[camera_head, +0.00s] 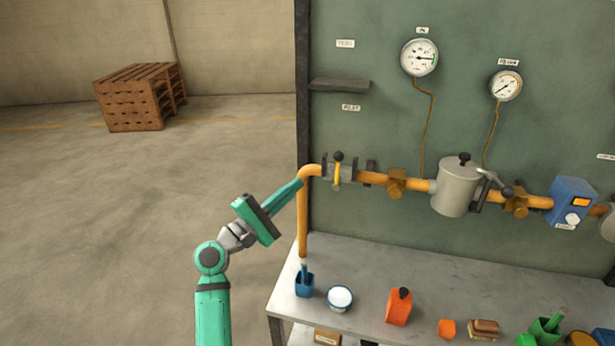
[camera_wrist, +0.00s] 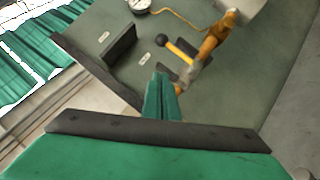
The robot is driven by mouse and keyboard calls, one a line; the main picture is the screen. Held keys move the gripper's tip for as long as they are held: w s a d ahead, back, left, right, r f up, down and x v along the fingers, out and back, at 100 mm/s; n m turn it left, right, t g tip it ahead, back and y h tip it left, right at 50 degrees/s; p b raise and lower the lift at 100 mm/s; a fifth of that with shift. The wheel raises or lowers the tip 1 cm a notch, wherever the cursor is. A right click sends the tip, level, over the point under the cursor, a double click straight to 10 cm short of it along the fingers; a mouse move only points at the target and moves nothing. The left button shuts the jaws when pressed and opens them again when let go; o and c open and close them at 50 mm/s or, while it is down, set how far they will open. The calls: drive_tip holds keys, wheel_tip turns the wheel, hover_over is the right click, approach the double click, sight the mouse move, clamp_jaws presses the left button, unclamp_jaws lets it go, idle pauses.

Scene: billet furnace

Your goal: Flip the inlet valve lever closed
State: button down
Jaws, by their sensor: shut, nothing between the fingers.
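The inlet valve lever (camera_head: 337,174) is a yellow handle with a dark ball knob on top, on the valve at the left end of the orange pipe. In the head view it stands roughly upright, across the pipe. In the wrist view the lever (camera_wrist: 180,47) shows with its black knob toward the left, just beyond my fingertips. My gripper (camera_head: 299,184) is shut and empty. Its fingertips are beside the pipe's left bend, a little left of and below the lever. The fingers also show in the wrist view (camera_wrist: 160,82). I cannot tell whether they touch the pipe.
The orange pipe (camera_head: 375,178) runs right to a grey canister (camera_head: 456,188) and a blue box (camera_head: 571,201). A dark shelf (camera_head: 339,85) juts from the panel above. The bench (camera_head: 360,280) below holds a blue holder, white bowl and orange container.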

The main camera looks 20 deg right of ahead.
drive_tip(key=shift+s+v, duration=0.15)
drive_tip(key=shift+v, duration=0.85)
drive_tip(key=shift+s+v, duration=0.15)
drive_tip(key=shift+v, duration=0.9)
drive_tip(key=shift+d+f, duration=0.1)
drive_tip(key=shift+d, duration=0.1)
drive_tip(key=s+a+f+m+t+y, duration=0.2)
drive_tip(key=s+a+f+y, duration=0.3)
drive_tip(key=s+f, duration=0.4)
drive_tip(key=s+a+f+m+t+y, duration=0.2)
drive_tip(key=s+f+y, duration=0.6)
drive_tip(key=s, duration=1.6)
drive_tip(key=s+a+f+m+t+y, duration=0.2)
drive_tip(key=s+a+f+m+y, duration=0.4)
drive_tip(key=s, duration=1.1)
wheel_tip(320, 180, down, 5)
drive_tip(key=shift+a+r, duration=0.1)
drive_tip(key=shift+a, duration=1)
